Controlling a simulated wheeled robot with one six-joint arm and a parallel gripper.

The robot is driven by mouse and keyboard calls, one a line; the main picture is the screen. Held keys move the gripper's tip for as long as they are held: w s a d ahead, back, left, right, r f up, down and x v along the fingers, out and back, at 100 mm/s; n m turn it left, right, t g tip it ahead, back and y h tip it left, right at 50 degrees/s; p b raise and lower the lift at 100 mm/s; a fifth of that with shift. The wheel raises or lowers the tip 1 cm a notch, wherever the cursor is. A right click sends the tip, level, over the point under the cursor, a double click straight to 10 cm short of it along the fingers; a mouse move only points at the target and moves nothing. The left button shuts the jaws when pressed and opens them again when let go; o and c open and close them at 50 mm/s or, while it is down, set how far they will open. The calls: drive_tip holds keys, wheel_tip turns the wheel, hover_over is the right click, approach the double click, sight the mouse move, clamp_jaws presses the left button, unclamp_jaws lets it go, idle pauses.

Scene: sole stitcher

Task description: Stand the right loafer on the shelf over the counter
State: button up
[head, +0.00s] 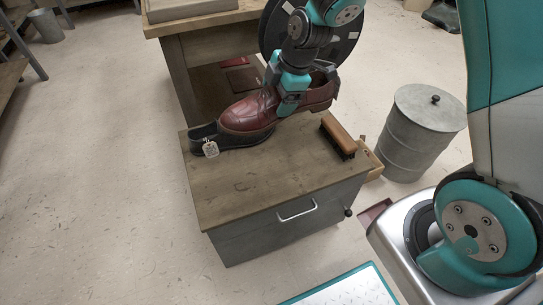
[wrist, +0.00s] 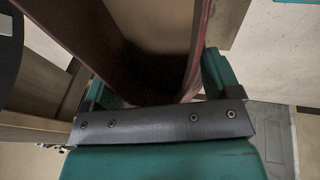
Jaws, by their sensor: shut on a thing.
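A burgundy leather shoe (head: 249,111) is in my gripper (head: 290,104) in the head view, held over the back of a wooden-topped drawer cabinet, toe to the left. My gripper is shut on its middle. In the wrist view the shoe's opening (wrist: 160,50) fills the space between the fingers. I cannot tell whether the two shoes touch. I cannot make out a shelf over a counter in these views.
The cabinet top (head: 262,184) is bare at the front. A wooden brush (head: 338,135) lies at its right edge. A grey lidded bin (head: 418,135) stands to the right. A wooden bench (head: 205,25) stands behind, and a rack (head: 10,72) at far left. The left floor is clear.

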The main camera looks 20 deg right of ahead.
wheel_tip(320, 180, down, 20)
drive_tip(key=b, duration=0.4)
drive_tip(key=shift+r+b, duration=0.15)
drive_tip(key=shift+b, duration=0.25)
drive_tip(key=o, duration=1.1)
